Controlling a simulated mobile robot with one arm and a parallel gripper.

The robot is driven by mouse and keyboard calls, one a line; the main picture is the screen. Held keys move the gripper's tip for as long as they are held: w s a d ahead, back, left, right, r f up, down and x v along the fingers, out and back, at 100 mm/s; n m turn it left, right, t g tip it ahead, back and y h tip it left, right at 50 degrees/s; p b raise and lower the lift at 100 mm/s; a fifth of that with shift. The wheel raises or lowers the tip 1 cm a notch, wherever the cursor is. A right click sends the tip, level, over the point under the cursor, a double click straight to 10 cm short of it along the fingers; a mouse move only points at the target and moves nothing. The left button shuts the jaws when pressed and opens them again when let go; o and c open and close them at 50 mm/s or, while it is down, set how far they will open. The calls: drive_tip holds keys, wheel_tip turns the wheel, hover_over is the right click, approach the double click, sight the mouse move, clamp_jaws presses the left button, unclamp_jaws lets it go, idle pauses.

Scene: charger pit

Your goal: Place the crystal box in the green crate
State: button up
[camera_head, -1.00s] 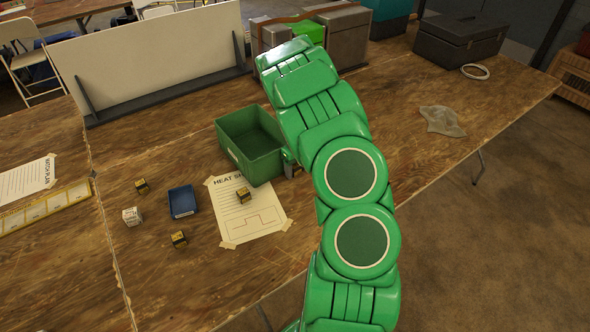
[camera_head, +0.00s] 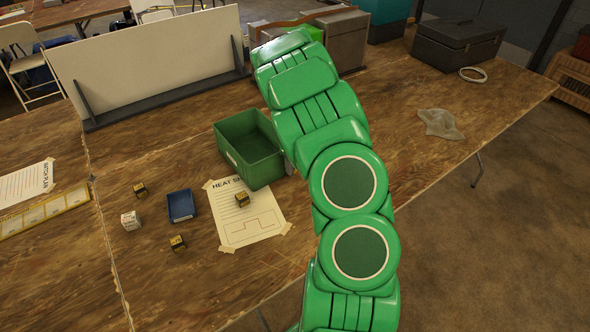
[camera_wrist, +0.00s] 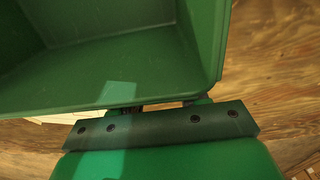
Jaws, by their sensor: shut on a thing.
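The green crate (camera_head: 231,157) stands open on the wooden table, left of my arm. In the wrist view its inside and near rim (camera_wrist: 60,62) fill the top left, and no box shows in the part of its floor I see. My gripper (camera_wrist: 168,105) is close against the crate's near side, below the rim in the picture. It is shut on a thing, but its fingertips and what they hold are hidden. In the head view my arm covers the gripper. I cannot pick out the crystal box for sure in either view.
Left of the crate lie a blue tray (camera_head: 181,205), dark-and-yellow cubes (camera_head: 177,243) and a white cube (camera_head: 130,220). Another cube (camera_head: 242,200) sits on a taped paper sheet (camera_head: 255,227). A white panel (camera_head: 150,60) stands behind. A crumpled cloth (camera_head: 440,124) lies right.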

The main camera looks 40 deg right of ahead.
drive_tip(key=s+a+r, duration=0.6)
drive_tip(key=s+r, duration=0.3)
drive_tip(key=s, duration=0.3)
wheel_tip(320, 180, up, 5)
drive_tip(key=n, duration=0.8)
hover_over(257, 159)
wheel_tip(257, 159, down, 17)
drive_tip(key=shift+d+f, duration=0.1)
idle(1.5)
drive_tip(key=o, duration=1.1)
